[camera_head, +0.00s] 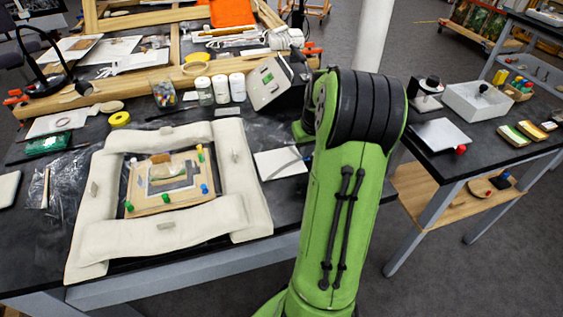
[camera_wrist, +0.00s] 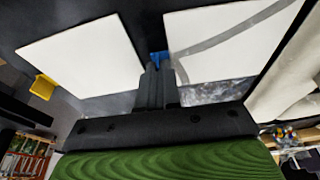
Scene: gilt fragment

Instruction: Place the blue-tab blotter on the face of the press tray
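The blue-tab blotter is a white sheet (camera_head: 280,163) flat on the dark bench, left of my arm; a grey strip crosses it. In the wrist view the sheet (camera_wrist: 215,38) is at upper right, with its blue tab (camera_wrist: 158,58) at my fingertips. My gripper (camera_wrist: 158,72) has its fingers close together around the tab; my arm hides it in the head view. A light wooden tray with coloured pegs (camera_head: 178,202) and a patterned fragment lies inside a thick cream padded frame (camera_head: 255,205). It may be the press tray; no label shows.
A yellow-tab sheet (camera_wrist: 82,55) lies left of my fingers in the wrist view. White jars (camera_head: 237,87) and a tilted grey box (camera_head: 275,84) stand behind the blotter. A separate right-hand table holds a white bin (camera_head: 462,98) and a red-tab sheet (camera_head: 438,134).

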